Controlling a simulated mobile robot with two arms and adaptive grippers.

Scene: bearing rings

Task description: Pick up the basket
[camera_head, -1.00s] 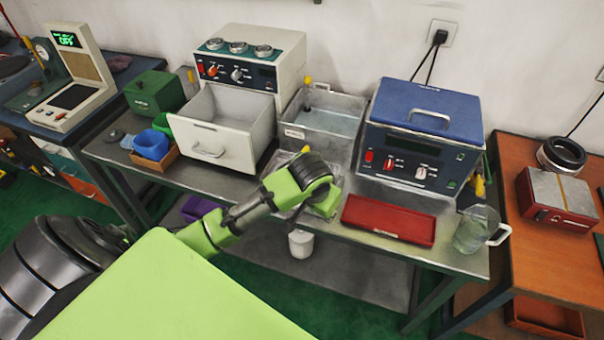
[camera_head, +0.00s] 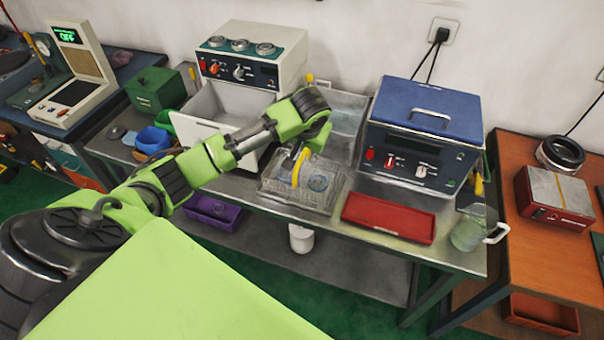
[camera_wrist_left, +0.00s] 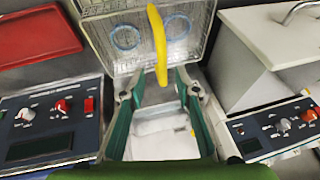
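The basket (camera_head: 328,196) is a clear-grey mesh tray with a yellow handle (camera_head: 298,168), standing on the front of the metal table. Blue-edged rings (camera_head: 318,183) lie inside it. My left gripper (camera_head: 297,157) is above the basket at its handle. In the left wrist view, the basket (camera_wrist_left: 103,52) is at the top, and the yellow handle (camera_wrist_left: 157,40) reaches toward the space between the spread green fingers of my left gripper (camera_wrist_left: 160,80). The fingers are apart, with visible gaps beside the handle. My right gripper is not in view.
A red tray (camera_head: 388,218) lies right of the basket, with a blue-topped machine (camera_head: 420,135) behind it. A metal water bath (camera_head: 345,118) stands behind the basket, and an open white drawer unit (camera_head: 215,130) to its left. A glass mug (camera_head: 472,230) stands near the right edge.

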